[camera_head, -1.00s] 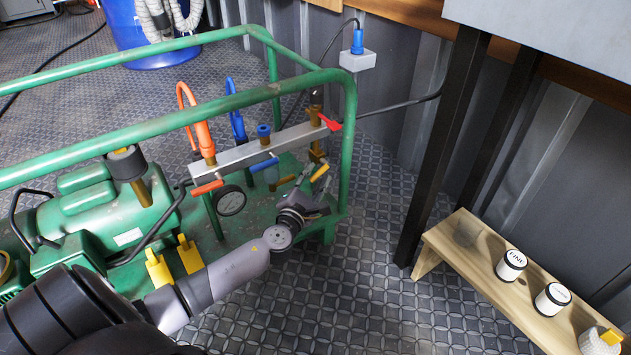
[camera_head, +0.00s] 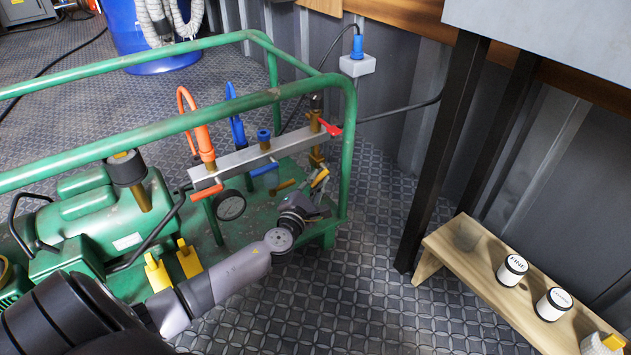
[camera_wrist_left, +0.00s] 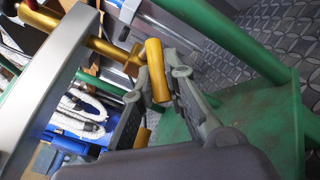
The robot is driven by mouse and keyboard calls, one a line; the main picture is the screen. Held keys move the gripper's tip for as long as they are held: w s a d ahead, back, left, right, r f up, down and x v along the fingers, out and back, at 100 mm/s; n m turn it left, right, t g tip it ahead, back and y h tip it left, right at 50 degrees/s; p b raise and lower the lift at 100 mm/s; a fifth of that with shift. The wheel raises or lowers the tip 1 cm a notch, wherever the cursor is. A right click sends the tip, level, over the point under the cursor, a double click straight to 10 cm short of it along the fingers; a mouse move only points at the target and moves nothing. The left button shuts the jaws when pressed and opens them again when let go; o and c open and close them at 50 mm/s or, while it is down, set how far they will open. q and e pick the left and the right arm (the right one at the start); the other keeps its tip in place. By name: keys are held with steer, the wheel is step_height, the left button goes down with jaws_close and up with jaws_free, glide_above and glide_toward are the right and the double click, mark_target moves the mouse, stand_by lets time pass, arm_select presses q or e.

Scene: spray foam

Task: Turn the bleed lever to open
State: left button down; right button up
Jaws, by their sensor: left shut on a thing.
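The yellow lever (camera_head: 320,177), which I take for the bleed lever, is below the right end of the grey manifold bar (camera_head: 240,163). My left gripper (camera_head: 317,184) reaches it from below and is shut on its handle. In the left wrist view the lever's yellow cylinder (camera_wrist_left: 157,70) shows between the two dark fingers of my left gripper (camera_wrist_left: 155,92). A brass fitting joins it to the bar. The fingers partly hide the lever in the head view. My right gripper is not in view.
Red-orange (camera_head: 206,191) and blue (camera_head: 264,168) handles hang along the bar, with a round gauge (camera_head: 231,206) below. A red lever (camera_head: 330,127) tops the right end. The green frame (camera_head: 348,150) surrounds this. A wooden bench (camera_head: 480,268) stands right, with clear floor between.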

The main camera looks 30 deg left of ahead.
arm_select(q)
steer(key=shift+f+b, duration=0.25)
steer(key=shift+b, duration=0.2)
steer(key=shift+w+d+f+n+t+y+b, duration=0.45)
steer(key=shift+n+t+y+b, duration=0.6)
steer(key=shift+n+y, duration=0.95)
steer(key=shift+w+d+f+n+t+y+b, duration=0.1)
steer(key=shift+w+n+t+y+b, duration=0.55)
steer(key=shift+n+y+b, duration=1.3)
steer(key=shift+w+d+f+n+t+y+b, duration=0.25)
steer(key=shift+w+n+t+y+b, duration=0.45)
steer(key=shift+n+y, duration=1.35)
steer(key=shift+s+n+h, duration=0.1)
steer(key=shift+n+h, duration=0.3)
steer(key=shift+n, duration=0.6)
steer(key=c, duration=1.6)
jaws_free()
steer(key=shift+a, duration=0.1)
